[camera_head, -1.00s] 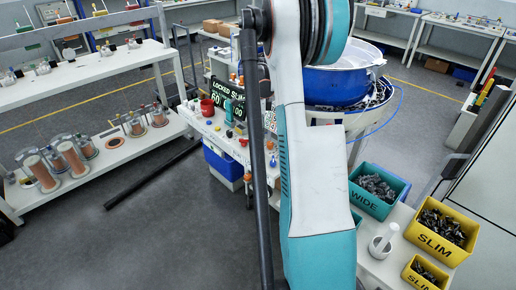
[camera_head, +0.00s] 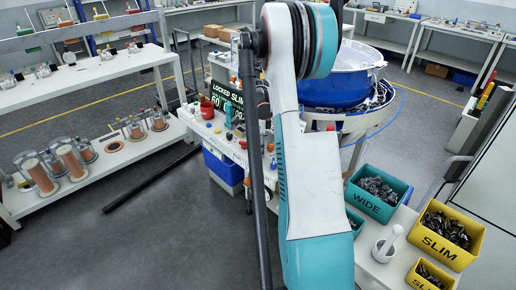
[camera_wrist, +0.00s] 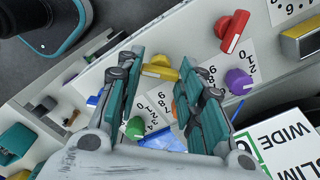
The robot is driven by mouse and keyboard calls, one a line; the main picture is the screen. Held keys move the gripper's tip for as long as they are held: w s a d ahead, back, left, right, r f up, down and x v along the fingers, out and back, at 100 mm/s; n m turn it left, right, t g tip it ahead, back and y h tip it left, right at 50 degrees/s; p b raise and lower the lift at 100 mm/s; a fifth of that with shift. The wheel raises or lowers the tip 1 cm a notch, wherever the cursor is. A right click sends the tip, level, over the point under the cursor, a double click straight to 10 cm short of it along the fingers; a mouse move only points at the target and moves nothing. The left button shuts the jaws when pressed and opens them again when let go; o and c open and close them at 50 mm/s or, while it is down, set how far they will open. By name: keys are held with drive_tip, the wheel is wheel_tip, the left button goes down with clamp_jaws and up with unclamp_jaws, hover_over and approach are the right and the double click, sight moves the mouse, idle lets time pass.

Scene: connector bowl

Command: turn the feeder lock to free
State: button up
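My gripper (camera_wrist: 160,60) is open and empty in the wrist view, with its two teal-padded fingers apart over a light panel. A yellow turning handle (camera_wrist: 162,70) shows between the fingertips; I cannot tell whether they touch it. A red lever (camera_wrist: 232,32) with a white stripe is above right of the fingers. No readable label tells which of these is the feeder lock.
A green knob (camera_wrist: 135,127), a purple knob (camera_wrist: 238,81) and an orange knob, partly behind a finger, sit close by with number dials. A sign (camera_wrist: 290,140) reads WIDE and SLIM. The blue feeder bowl (camera_head: 335,90) stands behind my arm. Teal and yellow bins (camera_head: 445,236) are at right.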

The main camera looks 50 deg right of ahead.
idle(0.4)
drive_tip(key=n, duration=0.4)
drive_tip(key=shift+n, duration=0.4)
drive_tip(key=n, duration=0.4)
drive_tip(key=shift+n+p, duration=0.3)
drive_tip(key=n, duration=0.4)
drive_tip(key=shift+n, duration=2.2)
drive_tip(key=o, duration=1)
drive_tip(key=shift+o, duration=0.2)
drive_tip(key=shift+r, duration=0.1)
